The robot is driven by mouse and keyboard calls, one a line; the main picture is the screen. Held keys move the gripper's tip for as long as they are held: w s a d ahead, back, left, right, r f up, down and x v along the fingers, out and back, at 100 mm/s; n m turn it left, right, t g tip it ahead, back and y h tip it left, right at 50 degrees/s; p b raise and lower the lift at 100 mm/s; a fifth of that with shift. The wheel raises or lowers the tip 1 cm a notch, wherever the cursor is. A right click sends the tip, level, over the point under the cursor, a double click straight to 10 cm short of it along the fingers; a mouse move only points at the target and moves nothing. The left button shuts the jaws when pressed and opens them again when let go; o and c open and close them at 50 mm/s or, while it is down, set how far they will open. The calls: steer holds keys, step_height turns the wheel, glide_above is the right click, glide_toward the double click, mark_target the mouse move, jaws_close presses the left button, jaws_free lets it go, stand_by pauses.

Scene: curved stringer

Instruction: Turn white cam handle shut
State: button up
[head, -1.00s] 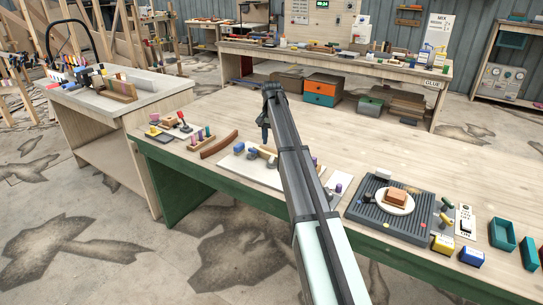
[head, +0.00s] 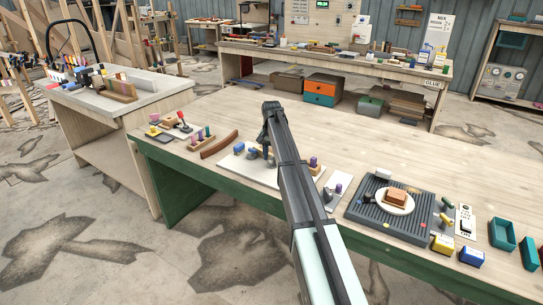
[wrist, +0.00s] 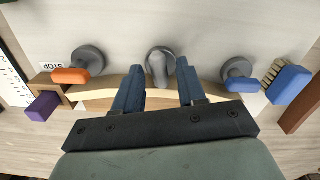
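My gripper (wrist: 158,84) is open in the wrist view, with its two blue fingers apart. A grey round cam with a pale grey lever (wrist: 160,68) lies between and just beyond the fingertips; I see no clearly white handle. To the left is a grey cam with an orange handle (wrist: 70,76). To the right is a grey cam with a blue handle (wrist: 242,84). A curved pale wooden strip (wrist: 104,94) runs below the cams and passes partly under the fingers. In the head view my gripper (head: 266,143) is over the white board (head: 283,180), and my arm hides part of it.
A blue-backed brush (wrist: 288,84) lies at the right in the wrist view, and a purple block (wrist: 42,106) at the left. A curved brown piece (head: 219,145) lies left of the board. A ribbed grey tray (head: 366,208) stands to the right.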

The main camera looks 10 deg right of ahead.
mark_target(272, 157)
jaws_close()
steer(key=shift+m, duration=1.5)
steer(key=shift+o, duration=0.6)
jaws_free()
step_height(272, 157, up, 14)
